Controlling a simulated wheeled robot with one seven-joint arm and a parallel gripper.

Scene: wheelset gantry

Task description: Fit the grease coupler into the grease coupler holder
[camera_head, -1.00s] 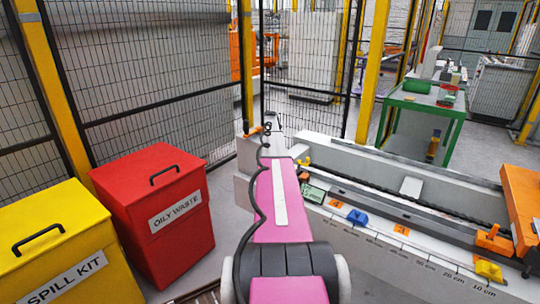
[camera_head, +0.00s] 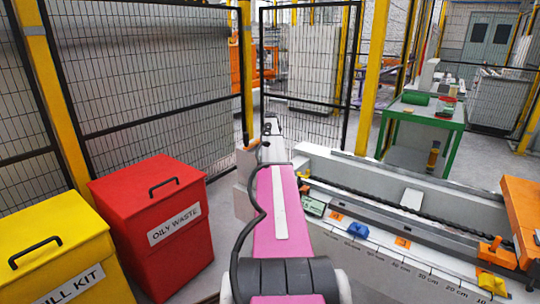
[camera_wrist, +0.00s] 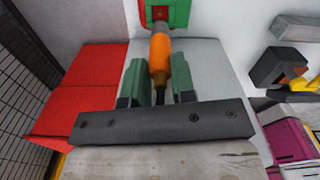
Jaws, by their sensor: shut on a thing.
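In the wrist view my gripper (camera_wrist: 158,82) has its green fingers closed on the grease coupler (camera_wrist: 160,62), an orange cylinder with a grey metal end pointing away from the wrist. Just beyond that end is a green piece with a red part (camera_wrist: 178,14), cut off by the top edge. It may be the grease coupler holder. The metal end overlaps it in the picture; I cannot tell whether they touch. In the head view my pink arm reaches forward and hides the gripper and coupler.
A red oily-waste bin (camera_head: 177,232) and a yellow spill-kit bin (camera_head: 75,282) stand left. Mesh fencing (camera_head: 150,80) closes the back. A long grey gantry bed (camera_head: 385,175) with small parts lies right. A green table (camera_head: 425,118) stands behind it.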

